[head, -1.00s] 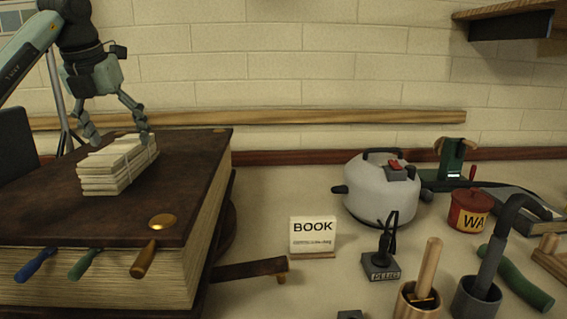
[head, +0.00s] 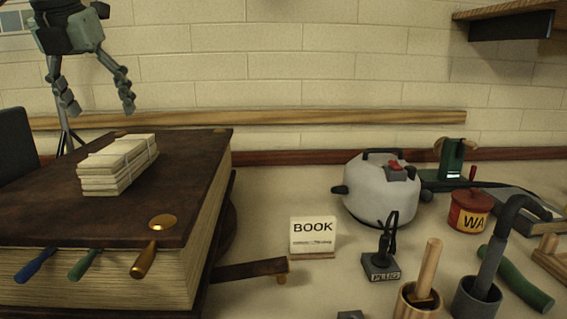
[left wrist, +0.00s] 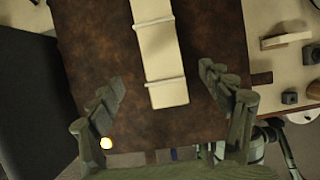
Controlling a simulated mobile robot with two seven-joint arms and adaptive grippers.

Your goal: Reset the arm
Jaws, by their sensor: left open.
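My left gripper (head: 97,106) is open and empty in the upper left of the head view, raised above a tied stack of cream-coloured slabs (head: 118,165). The stack lies on the brown cover of a huge book (head: 55,215). In the left wrist view my left gripper's fingers (left wrist: 170,100) are spread wide, with the stack (left wrist: 160,55) beyond them and the dark cover (left wrist: 95,45) below. The fingers do not touch the stack. My right gripper is not in view.
A shelf (head: 520,22) juts from the upper right. Space above the book is clear.

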